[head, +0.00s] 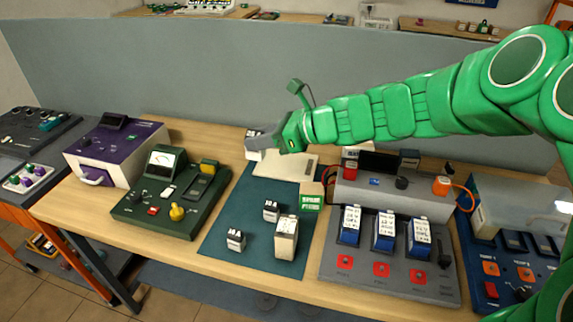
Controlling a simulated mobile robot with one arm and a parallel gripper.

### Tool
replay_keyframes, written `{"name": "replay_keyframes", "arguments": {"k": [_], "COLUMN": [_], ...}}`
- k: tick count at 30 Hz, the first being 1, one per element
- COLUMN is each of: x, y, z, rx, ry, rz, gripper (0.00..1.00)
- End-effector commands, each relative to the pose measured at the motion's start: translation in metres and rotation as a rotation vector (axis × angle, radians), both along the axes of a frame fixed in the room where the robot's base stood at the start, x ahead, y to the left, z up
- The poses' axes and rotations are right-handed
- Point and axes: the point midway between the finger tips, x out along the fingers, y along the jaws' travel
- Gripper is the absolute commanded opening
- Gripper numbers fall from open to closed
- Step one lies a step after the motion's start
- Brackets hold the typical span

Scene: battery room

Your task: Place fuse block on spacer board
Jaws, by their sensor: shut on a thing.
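My gripper (264,142) reaches in from the right on my green arm and is shut on a small white fuse block (253,154) with a dark printed top. A flat cream board, which looks like the spacer board (299,168), lies at the back of the dark teal mat (262,190). The held block is at the board's back left in the picture; I cannot tell whether it touches the board. Part of the block is hidden by the gripper. Two similar small blocks stand on the mat, one near the middle (271,211) and one at the front left (236,240).
A taller cream block (285,238) and a green-labelled spare fuses box (311,196) stand on the mat's right side. A green meter panel (170,200) is left, a grey panel with blue modules (390,265) right. A grey partition (180,75) rises behind. The mat's left middle is clear.

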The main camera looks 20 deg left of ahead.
Motion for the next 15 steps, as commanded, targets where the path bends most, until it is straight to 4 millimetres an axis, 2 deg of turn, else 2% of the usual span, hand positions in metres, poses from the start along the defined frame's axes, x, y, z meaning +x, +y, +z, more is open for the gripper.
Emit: {"name": "replay_keyframes", "arguments": {"k": [15], "x": [0.020], "y": [0.006], "z": [-0.003], "rx": [0.002], "ry": [0.001], "rz": [-0.112], "gripper": [0.00]}}
